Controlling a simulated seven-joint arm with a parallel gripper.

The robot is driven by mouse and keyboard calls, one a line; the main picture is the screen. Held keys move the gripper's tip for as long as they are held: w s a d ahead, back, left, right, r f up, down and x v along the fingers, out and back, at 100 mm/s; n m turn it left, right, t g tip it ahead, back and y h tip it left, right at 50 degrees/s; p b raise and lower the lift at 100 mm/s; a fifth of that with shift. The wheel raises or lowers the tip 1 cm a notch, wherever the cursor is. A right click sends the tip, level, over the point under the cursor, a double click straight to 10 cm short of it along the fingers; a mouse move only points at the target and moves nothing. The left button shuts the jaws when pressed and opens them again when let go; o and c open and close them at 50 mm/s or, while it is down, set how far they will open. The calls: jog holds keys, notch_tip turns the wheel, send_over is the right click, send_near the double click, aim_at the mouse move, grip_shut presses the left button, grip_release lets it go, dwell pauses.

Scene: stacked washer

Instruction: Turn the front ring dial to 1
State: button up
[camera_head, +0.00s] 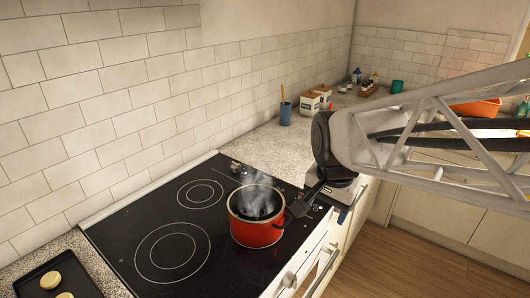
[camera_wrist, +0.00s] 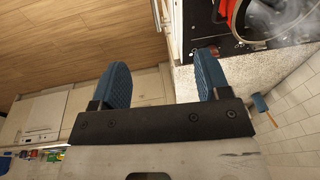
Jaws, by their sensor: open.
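The front of the stove carries a row of small dials; one dial (camera_head: 289,280) shows at the lower edge of the head view and another (camera_head: 333,247) further right. Their markings are too small to read, so I cannot tell which is the front ring dial or its setting. My gripper (camera_wrist: 163,80) is open and empty, its two blue fingers spread apart in the wrist view. In the head view it is right of the red pot, near the stove's right front corner, partly hidden by my arm. No dial lies between the fingers.
A steaming red pot (camera_head: 256,229) stands on the black cooktop (camera_head: 130,215), close to my gripper. It also shows in the wrist view (camera_wrist: 231,15). A dark tray (camera_head: 60,278) is at lower left. A blue utensil cup (camera_head: 285,113) stands on the back counter. The floor (camera_head: 400,270) in front is clear.

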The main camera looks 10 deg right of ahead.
jog(key=w+d+f+m, duration=0.1)
jog(key=w+f+m, duration=0.3)
jog(key=w+m, duration=0.3)
jog(key=w+d+f+m+g, duration=0.1)
jog(key=w+f+m, duration=0.3)
jog(key=w+m, duration=0.3)
jog(key=w+d+f+m+g, duration=0.1)
jog(key=w+f+m, duration=0.2)
jog(key=w+m, duration=0.5)
jog(key=shift+w+d+f, duration=0.1)
jog(key=shift+w+f, duration=0.05)
jog(key=shift+w, duration=0.55)
jog(key=shift+w+d+f, duration=0.1)
jog(key=shift+w+d, duration=0.05)
jog(key=shift+w, duration=0.5)
jog(key=shift+w+d+f, duration=0.1)
jog(key=shift+w+f, duration=0.05)
jog(key=shift+w, duration=0.55)
jog(key=shift+w+d+f+m, duration=0.1)
jog(key=shift+w+f+m, duration=0.3)
jog(key=shift+w+m, duration=0.1)
jog(key=shift+f, duration=0.15)
jog(key=shift+f, duration=3.75)
jog(key=c, duration=0.9)
jog(key=shift+c, duration=0.2)
